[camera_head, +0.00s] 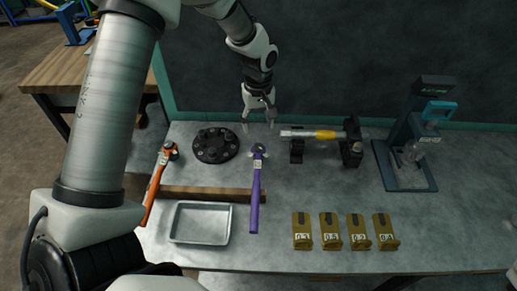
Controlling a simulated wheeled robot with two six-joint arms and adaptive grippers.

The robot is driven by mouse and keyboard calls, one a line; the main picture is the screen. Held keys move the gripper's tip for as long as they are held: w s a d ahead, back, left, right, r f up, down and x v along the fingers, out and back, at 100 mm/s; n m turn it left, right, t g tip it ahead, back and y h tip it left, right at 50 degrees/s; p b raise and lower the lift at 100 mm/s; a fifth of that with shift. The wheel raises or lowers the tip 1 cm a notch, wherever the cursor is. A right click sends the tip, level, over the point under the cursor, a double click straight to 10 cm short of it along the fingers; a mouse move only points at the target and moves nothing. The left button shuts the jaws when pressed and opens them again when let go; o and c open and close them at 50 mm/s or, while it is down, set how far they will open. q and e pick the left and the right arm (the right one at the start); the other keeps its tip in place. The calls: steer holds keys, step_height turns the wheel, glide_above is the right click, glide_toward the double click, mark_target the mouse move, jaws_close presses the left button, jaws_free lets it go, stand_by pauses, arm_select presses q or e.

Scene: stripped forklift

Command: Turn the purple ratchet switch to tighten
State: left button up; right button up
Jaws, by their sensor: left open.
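The purple ratchet (255,196) lies on the grey table with its head pointing away from me and its handle toward the front edge. Its head rests beyond the wooden strip and the handle crosses the strip's right end. The switch on its head is too small to make out. My left gripper (259,122) is open and empty, pointing down above the back of the table, a little beyond the ratchet's head and apart from it. My right gripper is not in view.
An orange ratchet (158,182) lies at the left. A black round flange (215,145), a metal tray (201,223), a yellow-banded tool on black stands (324,135), several yellow numbered blocks (330,231) and a teal-handled press (409,140) stand around. Clear table lies right of the purple ratchet.

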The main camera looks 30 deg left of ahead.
mark_target(258, 146)
arm_select(q)
steer(key=shift+w+a+f, duration=0.15)
steer(key=shift+f, duration=0.5)
step_height(258, 146, down, 6)
steer(key=shift+f+p, duration=0.2)
steer(key=shift+p, duration=0.5)
steer(key=shift+f, duration=0.4)
steer(key=shift+c, duration=1)
jaws_close()
